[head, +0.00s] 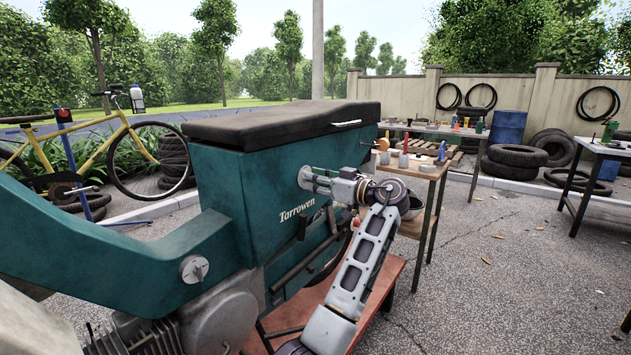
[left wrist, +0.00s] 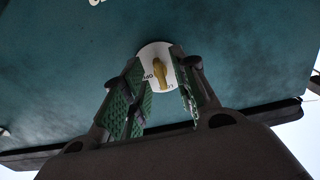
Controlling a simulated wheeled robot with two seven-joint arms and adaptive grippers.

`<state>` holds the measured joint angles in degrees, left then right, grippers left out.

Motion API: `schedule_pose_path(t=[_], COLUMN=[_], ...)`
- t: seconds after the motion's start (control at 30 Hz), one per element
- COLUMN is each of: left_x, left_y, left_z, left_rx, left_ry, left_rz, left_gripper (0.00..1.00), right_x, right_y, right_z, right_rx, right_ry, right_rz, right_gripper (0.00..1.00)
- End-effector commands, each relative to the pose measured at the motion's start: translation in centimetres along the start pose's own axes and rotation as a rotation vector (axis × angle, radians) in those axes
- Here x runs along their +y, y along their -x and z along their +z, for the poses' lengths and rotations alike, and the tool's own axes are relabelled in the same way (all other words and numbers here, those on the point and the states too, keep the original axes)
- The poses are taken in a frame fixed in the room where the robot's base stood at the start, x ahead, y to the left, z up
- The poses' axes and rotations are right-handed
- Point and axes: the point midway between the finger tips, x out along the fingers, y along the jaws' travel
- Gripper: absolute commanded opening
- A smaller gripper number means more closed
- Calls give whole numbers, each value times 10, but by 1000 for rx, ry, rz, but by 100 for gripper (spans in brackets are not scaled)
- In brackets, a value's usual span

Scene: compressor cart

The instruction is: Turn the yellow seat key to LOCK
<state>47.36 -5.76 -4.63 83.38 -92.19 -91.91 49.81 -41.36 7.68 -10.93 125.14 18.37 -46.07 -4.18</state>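The yellow seat key (left wrist: 160,73) sits on a round white plate (left wrist: 148,56) on the teal side panel in the left wrist view. Dark lettering on the plate is too small and partly hidden to read. My left gripper (left wrist: 162,92) is open, with one green-padded finger on each side of the key and gaps showing between. In the head view my left gripper (head: 322,182) reaches the white plate (head: 305,177) under the seat, hiding the key.
A small wooden table (head: 425,168) with tools stands behind my arm. Open pavement (head: 500,260) lies to the right.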

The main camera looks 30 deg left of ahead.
Motion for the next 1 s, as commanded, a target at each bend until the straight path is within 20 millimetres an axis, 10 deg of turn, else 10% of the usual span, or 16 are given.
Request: schedule_pose_path(t=[0.37, 1.0], left_x=[0, 0], left_y=[16, 104], left_z=[0, 0], left_rx=[1, 1], left_ry=[0, 0], left_rz=[1, 2], left_gripper=[29, 29], right_x=[0, 0], right_y=[0, 0], right_z=[1, 0], right_rx=[-1, 0], right_ry=[0, 0], right_rz=[0, 0], right_gripper=[0, 0])
